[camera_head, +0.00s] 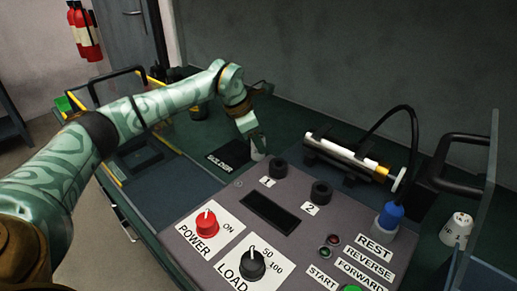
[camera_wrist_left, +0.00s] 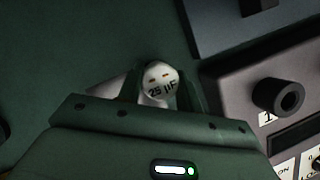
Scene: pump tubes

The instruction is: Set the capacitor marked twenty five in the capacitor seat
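The white capacitor (camera_wrist_left: 158,84) marked 25 µF stands between the fingers of my left gripper (camera_wrist_left: 160,100) in the left wrist view, its printed top facing the camera. In the head view the capacitor (camera_head: 258,149) shows low between the fingertips of the left gripper (camera_head: 257,144), near the green tabletop behind the panel. The fingers are close on both sides of it; whether they press on it is unclear. Two black ring-shaped sockets, number 1 (camera_head: 277,168) and number 2 (camera_head: 321,192), are on the grey panel. No part is labelled as the capacitor seat. My right gripper is out of view.
A second white capacitor (camera_head: 457,229) stands at the right. A white tube (camera_head: 345,153) lies in a dark holder behind the panel, near a black cable and blue plug (camera_head: 388,215). A black mat (camera_head: 222,156) marked SOLDER lies left of the gripper. A clear pane stands far right.

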